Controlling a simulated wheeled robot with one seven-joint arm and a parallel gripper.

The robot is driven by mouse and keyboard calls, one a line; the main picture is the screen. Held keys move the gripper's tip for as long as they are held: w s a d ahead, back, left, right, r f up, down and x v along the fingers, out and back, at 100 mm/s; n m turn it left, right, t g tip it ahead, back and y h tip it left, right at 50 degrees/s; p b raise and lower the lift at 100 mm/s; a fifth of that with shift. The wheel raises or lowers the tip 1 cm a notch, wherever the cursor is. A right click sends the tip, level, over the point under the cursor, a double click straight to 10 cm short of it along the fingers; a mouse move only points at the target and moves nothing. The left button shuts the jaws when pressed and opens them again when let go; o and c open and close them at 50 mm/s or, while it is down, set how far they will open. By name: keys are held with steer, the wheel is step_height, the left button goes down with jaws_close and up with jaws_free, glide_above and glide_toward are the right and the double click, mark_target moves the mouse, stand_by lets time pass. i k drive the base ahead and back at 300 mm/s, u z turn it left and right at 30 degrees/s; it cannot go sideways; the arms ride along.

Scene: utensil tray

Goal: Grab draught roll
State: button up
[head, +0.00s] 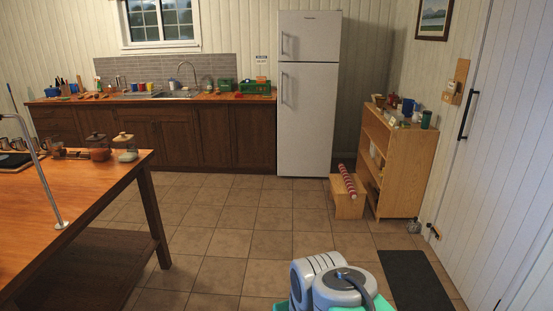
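A red and pale striped roll (347,181), which looks like the draught roll, lies on a low wooden box (350,208). The box stands on the tiled floor, in front of and to the left of the wooden shelf unit. The roll lies at a slant, its far end leaning up and to the left. Grey and teal parts of my own body show at the bottom centre of the head view, well short of the box. My gripper does not show in this view.
The wooden shelf unit (401,173) carries several jars and cups. A dark mat (413,281) lies by the door at the right. A wooden table (75,193) fills the left. The white fridge (307,120) stands behind. Tiled floor (255,222) between is clear.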

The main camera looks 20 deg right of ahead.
mark_target(350, 188)
steer(key=z, duration=0.1)
steer(key=i, duration=2.05)
steer(key=z, duration=0.4)
steer(key=i, duration=2.45)
steer(key=z, duration=0.55)
steer(key=i, duration=1.75)
steer(key=z, duration=0.2)
